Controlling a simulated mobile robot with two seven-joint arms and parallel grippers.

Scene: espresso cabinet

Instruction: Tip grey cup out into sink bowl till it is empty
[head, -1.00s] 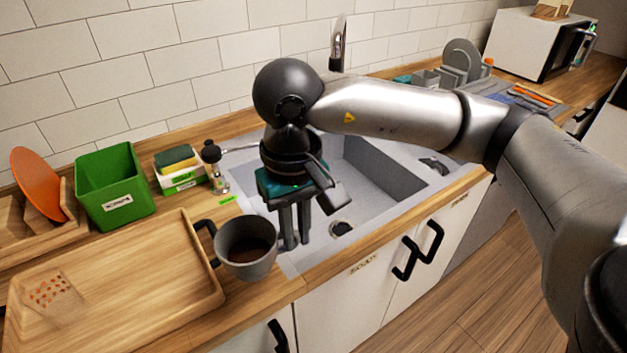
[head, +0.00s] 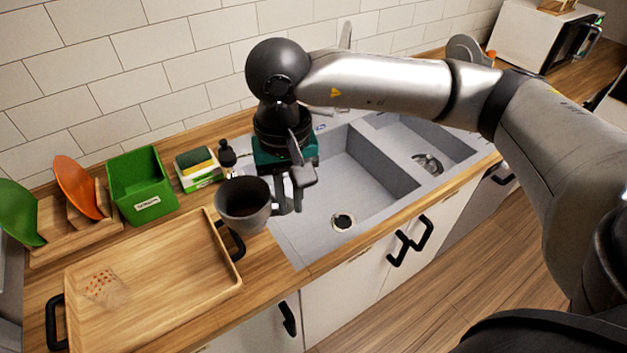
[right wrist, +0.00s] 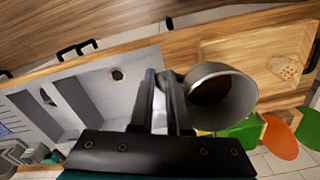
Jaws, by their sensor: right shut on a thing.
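The grey cup (head: 243,215) is upright or nearly so, left of the sink bowl (head: 350,180), and appears raised above the counter. Its dark inside shows in the head view. It also shows in the right wrist view (right wrist: 240,98), with brown contents inside. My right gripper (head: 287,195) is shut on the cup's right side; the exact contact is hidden. The fingers show in the right wrist view (right wrist: 165,105) beside the cup. The sink bowl, with its round drain, lies right of the gripper and also shows in the right wrist view (right wrist: 92,95). My left gripper is not in view.
A wooden tray (head: 165,285) with black handles lies left of the cup. Behind it stand a green box (head: 140,180), a sponge holder (head: 198,172) and a dark-topped dispenser (head: 227,155). A second basin (head: 405,140) lies right of the bowl. The bowl is clear inside.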

